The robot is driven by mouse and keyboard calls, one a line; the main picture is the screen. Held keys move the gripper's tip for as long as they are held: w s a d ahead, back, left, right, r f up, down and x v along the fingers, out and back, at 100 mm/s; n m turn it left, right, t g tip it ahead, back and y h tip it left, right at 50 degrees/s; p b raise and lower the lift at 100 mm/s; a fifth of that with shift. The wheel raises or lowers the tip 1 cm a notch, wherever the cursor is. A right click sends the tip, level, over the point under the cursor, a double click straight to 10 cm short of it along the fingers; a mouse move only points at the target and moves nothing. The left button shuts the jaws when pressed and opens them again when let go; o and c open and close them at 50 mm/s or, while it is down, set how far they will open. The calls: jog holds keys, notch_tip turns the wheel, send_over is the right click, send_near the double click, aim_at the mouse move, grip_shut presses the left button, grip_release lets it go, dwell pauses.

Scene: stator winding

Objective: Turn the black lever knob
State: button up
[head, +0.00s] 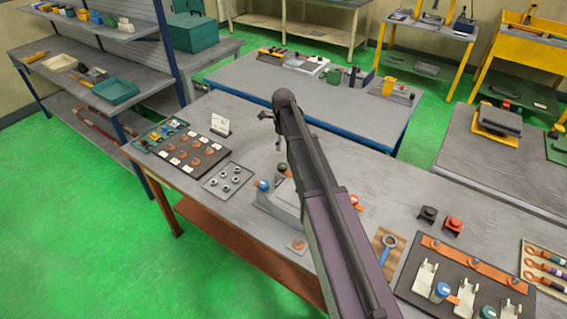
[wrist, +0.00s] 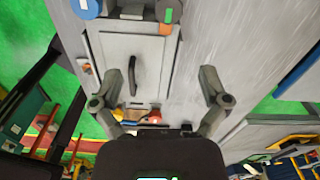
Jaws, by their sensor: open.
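A black curved lever (wrist: 132,75) stands out from a grey panel in the wrist view. It lies left of the middle between my fingers, close to the left finger. My gripper (wrist: 162,72) is open, with its two fingers spread wide and nothing held between them. I cannot tell whether a finger touches the lever. The panel belongs to a light grey box (head: 283,204) on the front workbench in the head view. My arm hides part of that box, and I cannot make out the lever there.
A blue round knob (wrist: 85,8) and a dark round knob (wrist: 168,8) sit beyond the panel. On the workbench (head: 237,137), a dark tray of orange parts (head: 180,150) and a plate of metal rings (head: 229,180) stand left of the box. A blue-handled ring tool (head: 387,247) lies right.

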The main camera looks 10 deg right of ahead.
aim_at(283, 166)
jog(key=shift+w+r+m, duration=0.25)
jog(key=shift+w+m, duration=0.55)
jog(key=shift+w, duration=0.1)
jog(key=shift+f, duration=0.25)
notch_tip(283, 166, down, 13)
jog(key=b, duration=1.3)
jog(key=shift+f+b, duration=0.15)
jog(key=shift+b, duration=0.15)
jog(key=c, duration=1.1)
jog(key=shift+d, duration=0.15)
